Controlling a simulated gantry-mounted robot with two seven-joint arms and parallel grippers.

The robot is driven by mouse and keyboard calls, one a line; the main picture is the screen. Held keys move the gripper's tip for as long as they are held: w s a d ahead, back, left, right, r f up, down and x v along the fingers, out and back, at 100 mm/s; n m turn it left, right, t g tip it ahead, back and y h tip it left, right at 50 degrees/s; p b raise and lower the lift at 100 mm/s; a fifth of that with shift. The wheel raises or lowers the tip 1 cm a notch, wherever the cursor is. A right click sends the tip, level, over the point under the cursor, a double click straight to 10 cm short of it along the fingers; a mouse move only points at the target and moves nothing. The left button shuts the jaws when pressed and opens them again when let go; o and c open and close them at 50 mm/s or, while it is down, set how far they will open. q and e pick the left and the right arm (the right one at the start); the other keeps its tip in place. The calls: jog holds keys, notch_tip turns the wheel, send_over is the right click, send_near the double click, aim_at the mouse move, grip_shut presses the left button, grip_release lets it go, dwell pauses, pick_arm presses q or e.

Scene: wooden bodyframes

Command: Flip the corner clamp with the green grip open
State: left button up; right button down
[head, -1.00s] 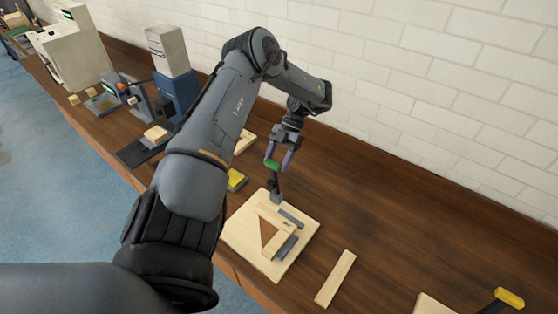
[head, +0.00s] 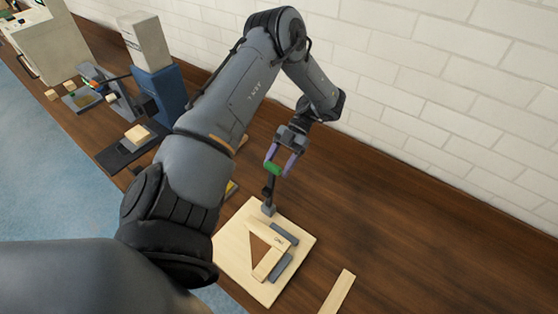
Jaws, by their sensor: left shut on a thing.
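The corner clamp (head: 268,208) stands at the back corner of a pale wooden board (head: 232,243). Its dark lever points up from the clamp body, with the green grip (head: 272,169) at its top. My left gripper (head: 281,167) is shut on the green grip, its purple fingers on either side of it. A triangular wooden frame (head: 262,265) lies on the board between grey fence blocks (head: 286,234). My right gripper is not in view.
A loose wooden strip (head: 338,291) lies right of the board. Machines with a blue base (head: 172,92) and a black plate (head: 125,152) stand at the left. A white brick wall (head: 440,80) runs behind the bench.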

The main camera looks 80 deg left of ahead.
pick_arm(q)
jog(key=o, duration=1.5)
jog(key=shift+a, duration=0.1)
jog(key=v, duration=1)
jog(key=shift+w+a+r, duration=0.15)
jog(key=shift+w+r, duration=0.05)
jog(key=shift+w, duration=0.05)
